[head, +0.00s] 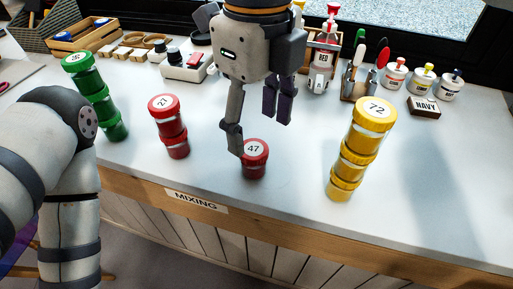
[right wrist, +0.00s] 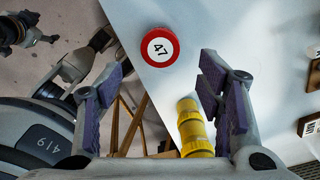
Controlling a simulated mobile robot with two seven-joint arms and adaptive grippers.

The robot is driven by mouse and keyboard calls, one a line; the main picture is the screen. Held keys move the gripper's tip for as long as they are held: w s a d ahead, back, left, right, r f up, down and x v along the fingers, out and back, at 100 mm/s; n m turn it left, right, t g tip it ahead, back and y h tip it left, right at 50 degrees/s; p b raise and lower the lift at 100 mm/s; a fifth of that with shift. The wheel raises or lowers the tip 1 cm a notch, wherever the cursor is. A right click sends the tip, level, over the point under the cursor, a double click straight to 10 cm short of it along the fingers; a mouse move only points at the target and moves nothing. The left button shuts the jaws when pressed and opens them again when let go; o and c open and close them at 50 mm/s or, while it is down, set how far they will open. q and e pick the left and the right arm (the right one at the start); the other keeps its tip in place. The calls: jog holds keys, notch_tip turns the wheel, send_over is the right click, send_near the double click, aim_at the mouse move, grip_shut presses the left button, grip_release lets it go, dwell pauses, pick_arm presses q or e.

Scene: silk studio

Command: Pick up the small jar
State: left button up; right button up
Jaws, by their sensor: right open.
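The small jar (head: 254,165) is a single red-lidded jar marked 47, upright near the front edge of the table. Its lid also shows in the right wrist view (right wrist: 160,47), beyond and between the open fingers. My right gripper (head: 258,128) is open and empty. In the head view, one finger reaches down by the jar's left rim; I cannot tell whether it touches. The other finger is above and behind the jar to the right. My left arm is at the left, with its gripper outside the head view; a dark part at the right wrist view's upper left may be it.
A red stack marked 27 (head: 169,127) stands left of the jar. A yellow stack marked 72 (head: 355,150) stands to the right. A green stack (head: 96,97) is farther left. Bottles, brushes and paint pots line the back. The tabletop (head: 300,165) is clear between jar and yellow stack.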

aim_at(255, 149)
jog(key=f, duration=0.5)
jog(key=f+b, duration=0.1)
jog(key=f, duration=0.1)
jog(key=shift+w+a+f, duration=0.2)
jog(key=shift+a+f, duration=0.05)
jog(key=shift+r, duration=0.1)
jog(key=c, duration=1.3)
